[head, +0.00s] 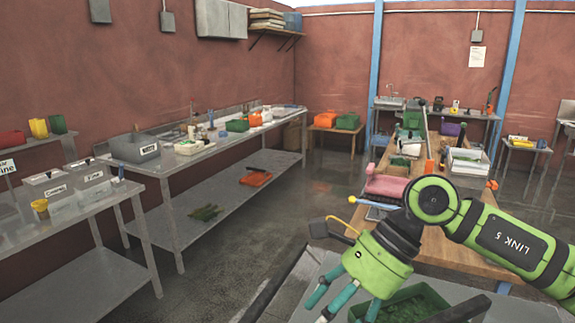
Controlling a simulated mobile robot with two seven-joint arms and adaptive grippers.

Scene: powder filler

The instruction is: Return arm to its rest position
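My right arm comes in from the right edge, a green link marked "LINK 5" (505,243) bending down at a round joint. My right gripper (340,308) hangs below it at the bottom centre, with its teal fingers spread and pointing down. I see nothing between the fingers, though their tips run close to the frame's lower edge. A green tray (428,298) lies just right of and behind the fingers, on a grey surface. Whether the fingers touch the tray I cannot tell. My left gripper is not in view.
A long steel bench (165,165) with bins and tools runs along the left wall. A wooden table (440,243) with a pink object (386,184) and a white box (467,162) stands behind my arm. Open floor (265,215) lies between them.

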